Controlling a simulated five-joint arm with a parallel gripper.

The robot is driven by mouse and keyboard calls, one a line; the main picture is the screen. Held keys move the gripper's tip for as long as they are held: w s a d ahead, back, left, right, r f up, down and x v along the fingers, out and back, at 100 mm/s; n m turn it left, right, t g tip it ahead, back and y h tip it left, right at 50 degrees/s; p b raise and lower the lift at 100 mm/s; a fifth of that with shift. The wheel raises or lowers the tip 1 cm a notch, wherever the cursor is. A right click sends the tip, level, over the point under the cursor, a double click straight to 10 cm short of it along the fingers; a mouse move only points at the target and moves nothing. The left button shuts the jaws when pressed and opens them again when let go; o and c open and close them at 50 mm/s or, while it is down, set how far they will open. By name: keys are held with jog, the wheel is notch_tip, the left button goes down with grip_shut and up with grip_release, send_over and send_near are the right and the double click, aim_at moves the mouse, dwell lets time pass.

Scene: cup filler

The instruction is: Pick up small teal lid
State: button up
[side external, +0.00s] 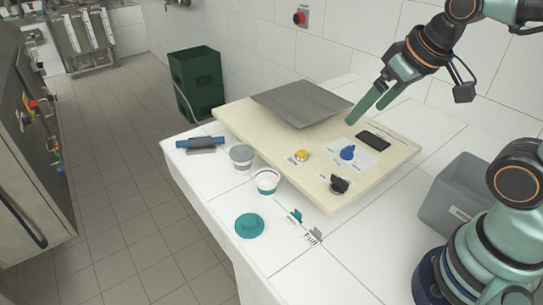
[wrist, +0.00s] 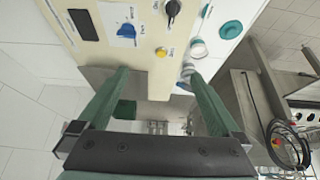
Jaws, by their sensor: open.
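The small teal lid (side external: 249,225) lies flat near the front edge of the white table, left of the panel in the side external view. It is round with a raised knob. It also shows in the wrist view at the upper right (wrist: 231,29). My gripper (side external: 367,112) is open and empty, with green fingers, above the back part of the cream panel. The gripper also shows in the wrist view (wrist: 157,100), with its fingers spread wide apart. The gripper is well away from the lid, with the panel between them.
The cream panel (side external: 262,129) carries a tilted grey plate (side external: 300,100), a yellow button (side external: 302,155), a blue knob (side external: 347,152) and a black knob (side external: 339,184). A white cup (side external: 266,186) and a grey cup (side external: 241,160) stand near the lid. A grey bin (side external: 455,190) is at right.

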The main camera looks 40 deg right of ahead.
jog(key=w+a+g, duration=0.2)
jog(key=w+a, duration=0.2)
jog(key=a, duration=0.1)
jog(key=n+g, duration=0.2)
jog(key=g, duration=0.2)
send_over(249, 222)
notch_tip(249, 222, down, 13)
notch_tip(249, 222, down, 12)
jog(key=shift+r, duration=0.1)
jog(key=shift+c, duration=0.3)
jog(key=c, duration=1)
